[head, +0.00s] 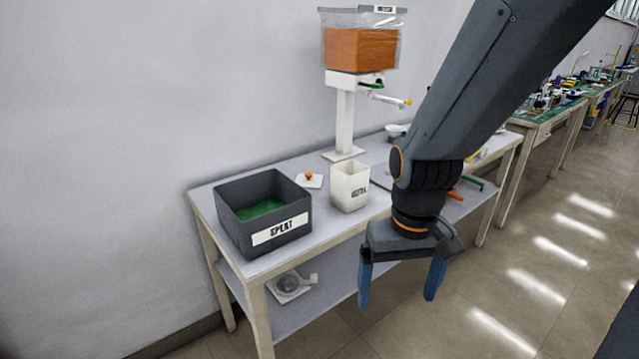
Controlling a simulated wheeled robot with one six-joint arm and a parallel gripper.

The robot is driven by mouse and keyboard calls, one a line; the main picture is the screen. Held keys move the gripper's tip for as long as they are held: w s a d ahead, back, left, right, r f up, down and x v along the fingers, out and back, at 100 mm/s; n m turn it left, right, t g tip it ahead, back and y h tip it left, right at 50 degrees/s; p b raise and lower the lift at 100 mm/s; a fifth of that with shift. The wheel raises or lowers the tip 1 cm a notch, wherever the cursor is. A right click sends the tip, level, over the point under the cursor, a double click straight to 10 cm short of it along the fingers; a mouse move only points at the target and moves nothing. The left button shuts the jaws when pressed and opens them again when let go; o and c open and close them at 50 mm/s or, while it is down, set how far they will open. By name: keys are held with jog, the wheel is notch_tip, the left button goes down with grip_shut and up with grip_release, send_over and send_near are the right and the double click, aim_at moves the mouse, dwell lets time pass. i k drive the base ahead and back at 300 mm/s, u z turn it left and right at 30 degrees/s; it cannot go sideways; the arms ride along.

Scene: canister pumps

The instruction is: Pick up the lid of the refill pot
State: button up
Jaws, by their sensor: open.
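The likely lid (309,180) is a small flat white square with an orange knob, lying on the table between the dark bin and the white pot. The white square pot (349,187), open at the top with dark lettering on its side, stands just right of it. My gripper (397,294) hangs in front of the table's front edge, to the right of and nearer than the pot and lid. Its two blue fingers are spread apart with nothing between them. My arm hides part of the table's right side.
A dark bin (297,233) labelled "SPENT" with a green bottom stands at the table's left end. A dispenser (345,110) with an orange-filled clear container rises behind the pot. A small device (289,284) sits on the lower shelf. Floor in front is clear.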

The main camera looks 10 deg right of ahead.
aim_at(306, 181)
jog(key=u, duration=0.1)
jog(key=k, duration=0.45)
jog(key=z, duration=1.1)
jog(key=i, duration=1.25)
jog(key=u, duration=0.9)
jog(key=i, duration=0.5)
jog(key=u, duration=0.55)
